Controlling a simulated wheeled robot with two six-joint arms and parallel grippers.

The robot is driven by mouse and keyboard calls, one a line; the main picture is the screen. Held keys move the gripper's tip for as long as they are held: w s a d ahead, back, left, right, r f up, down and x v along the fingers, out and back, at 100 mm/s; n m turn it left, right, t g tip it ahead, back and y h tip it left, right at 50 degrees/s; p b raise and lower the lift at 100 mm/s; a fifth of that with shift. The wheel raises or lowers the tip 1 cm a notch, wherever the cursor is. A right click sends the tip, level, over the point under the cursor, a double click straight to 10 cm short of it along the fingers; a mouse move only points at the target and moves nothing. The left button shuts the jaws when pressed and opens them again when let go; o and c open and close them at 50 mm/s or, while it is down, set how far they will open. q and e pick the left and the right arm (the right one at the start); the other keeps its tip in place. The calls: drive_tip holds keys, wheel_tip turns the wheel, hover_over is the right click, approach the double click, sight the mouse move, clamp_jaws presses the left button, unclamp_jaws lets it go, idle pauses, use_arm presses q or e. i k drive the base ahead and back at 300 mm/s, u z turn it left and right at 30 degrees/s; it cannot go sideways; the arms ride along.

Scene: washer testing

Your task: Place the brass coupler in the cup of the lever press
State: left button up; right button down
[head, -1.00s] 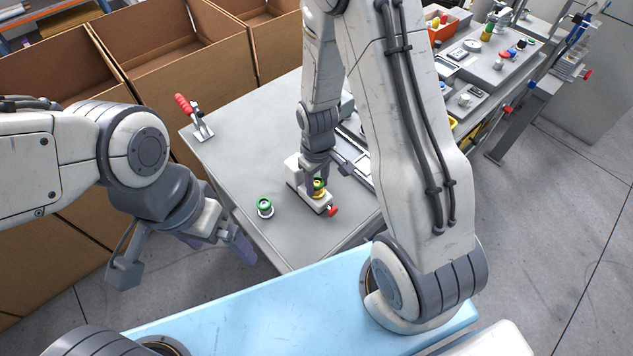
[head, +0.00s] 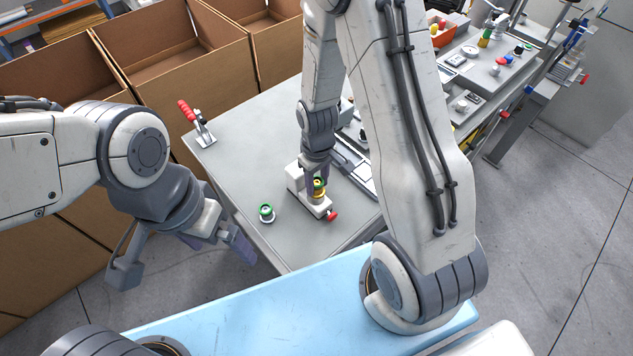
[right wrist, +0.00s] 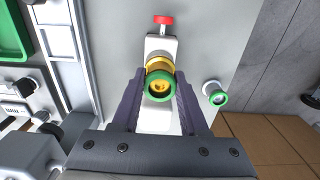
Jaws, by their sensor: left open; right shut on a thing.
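The brass coupler (right wrist: 161,84), a brass-coloured piece with a green ring at its top, stands upright on a white block fixture (right wrist: 164,46) with a red knob. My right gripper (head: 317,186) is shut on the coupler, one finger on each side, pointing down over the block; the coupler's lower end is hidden. The coupler also shows in the head view (head: 320,191), partly covered by the fingers. My left gripper (head: 184,262) is open and empty, low at the left beyond the table edge. I cannot tell for sure which thing is the lever press or see its cup.
A silver, green-ringed part (head: 266,214) stands on the grey table (head: 240,165) left of the block. A red-handled clamp (head: 197,124) stands at the table's far left corner. Cardboard boxes (head: 165,70) line the back. A cluttered bench (head: 490,65) lies at the right.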

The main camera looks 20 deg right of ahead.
sight(365, 171)
drive_tip(key=k, duration=1.2)
drive_tip(key=z, duration=0.8)
drive_tip(key=i, duration=1.3)
drive_tip(key=u, duration=0.8)
